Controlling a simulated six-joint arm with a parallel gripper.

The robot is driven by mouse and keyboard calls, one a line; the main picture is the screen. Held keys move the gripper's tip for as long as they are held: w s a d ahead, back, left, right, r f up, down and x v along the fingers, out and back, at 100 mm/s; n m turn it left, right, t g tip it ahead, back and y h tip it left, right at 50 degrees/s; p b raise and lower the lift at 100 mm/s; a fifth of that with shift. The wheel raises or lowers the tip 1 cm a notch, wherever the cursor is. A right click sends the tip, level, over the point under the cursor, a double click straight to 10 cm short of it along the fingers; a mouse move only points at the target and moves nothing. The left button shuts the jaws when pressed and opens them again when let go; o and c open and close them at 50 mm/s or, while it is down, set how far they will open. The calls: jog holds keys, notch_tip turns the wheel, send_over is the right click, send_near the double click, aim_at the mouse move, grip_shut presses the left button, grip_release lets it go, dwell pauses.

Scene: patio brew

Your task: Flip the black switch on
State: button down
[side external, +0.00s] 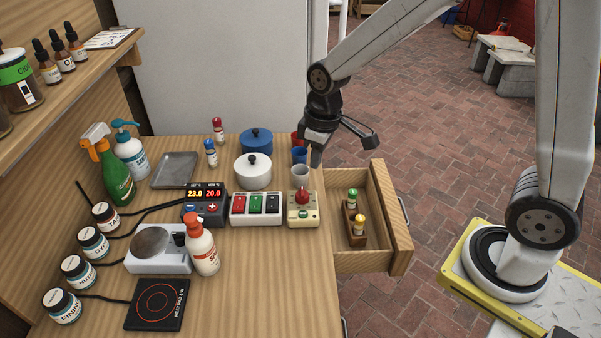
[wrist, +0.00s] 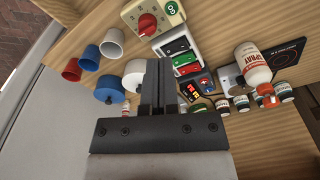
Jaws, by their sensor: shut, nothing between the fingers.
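The black switch (side external: 273,203) is the rightmost of three rocker switches on a white switch box (side external: 256,222), beside a green and a red one. In the wrist view the black switch (wrist: 176,45) is at the upper end of the box, partly clear of my fingers. I cannot tell its on or off position. My gripper (side external: 316,158) is shut and empty. It hangs behind and to the right of the box, over the area of the cups. Its dark fingers (wrist: 156,75) also show in the wrist view and are apart from the switch.
A box with a red knob (side external: 303,208) stands right of the switch box, and a display unit (side external: 204,208) stands left. A white pot (side external: 253,172), a blue pot (side external: 256,141) and cups (side external: 300,175) are behind. An open drawer (side external: 378,225) holds small bottles at right.

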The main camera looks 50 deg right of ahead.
aim_at(272, 207)
jog(key=w+a+r+n+g, duration=0.1)
jog(key=w+a+n, duration=0.3)
jog(key=w, duration=0.4)
jog(key=shift+a+r+n+g+y, duration=0.3)
jog(key=shift+a+r+n+g, duration=0.15)
jog(key=shift+a, duration=0.3)
jog(key=shift+f, duration=0.15)
jog(key=f, duration=0.9)
jog(key=s+a+f, duration=0.1)
jog(key=f, duration=0.3)
jog(key=shift+a+f, duration=0.1)
jog(key=shift+f, duration=0.15)
jog(key=shift+s+f, duration=0.15)
jog(key=shift+f, duration=0.1)
jog(key=shift+w+d+r, duration=0.4)
jog(key=shift+w+d, duration=0.05)
jog(key=shift+w, duration=0.1)
